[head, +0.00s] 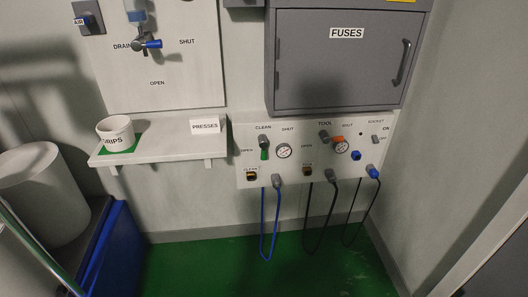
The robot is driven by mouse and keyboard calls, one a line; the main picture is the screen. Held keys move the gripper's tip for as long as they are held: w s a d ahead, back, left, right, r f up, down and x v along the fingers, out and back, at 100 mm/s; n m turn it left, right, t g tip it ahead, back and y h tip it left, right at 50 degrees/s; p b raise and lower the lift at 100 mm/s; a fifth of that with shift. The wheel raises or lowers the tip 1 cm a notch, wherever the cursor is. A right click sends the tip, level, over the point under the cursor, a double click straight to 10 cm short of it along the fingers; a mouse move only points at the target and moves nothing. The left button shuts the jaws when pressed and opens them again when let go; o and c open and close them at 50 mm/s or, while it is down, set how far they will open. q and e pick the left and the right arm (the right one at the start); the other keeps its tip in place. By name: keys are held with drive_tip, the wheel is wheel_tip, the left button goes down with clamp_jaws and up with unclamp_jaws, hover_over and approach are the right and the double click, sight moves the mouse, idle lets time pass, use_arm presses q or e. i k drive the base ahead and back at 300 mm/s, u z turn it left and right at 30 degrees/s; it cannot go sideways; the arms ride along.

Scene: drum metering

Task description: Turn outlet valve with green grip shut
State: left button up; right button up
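The outlet valve with the green grip (264,154) is on the grey-white wall panel (220,160), under the CLEAN label. Its grip points straight down from its grey hub. The word OPEN is to the lower left of the hub and SHUT to the upper right. A round gauge (284,151) is just right of it. Neither of my grippers is in view, so nothing of mine is seen touching the valve.
Right of it, under TOOL, a second valve has an orange grip (337,138) pointing right, beside another gauge (341,147). Hoses (263,225) hang below the panel. A shelf (160,153) with a white cup (115,132) is left; the grey FUSES cabinet (340,70) is above.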

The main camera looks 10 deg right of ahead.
sight(262, 140)
drive_tip(key=u, duration=0.65)
drive_tip(key=i, duration=0.95)
drive_tip(key=z, duration=0.2)
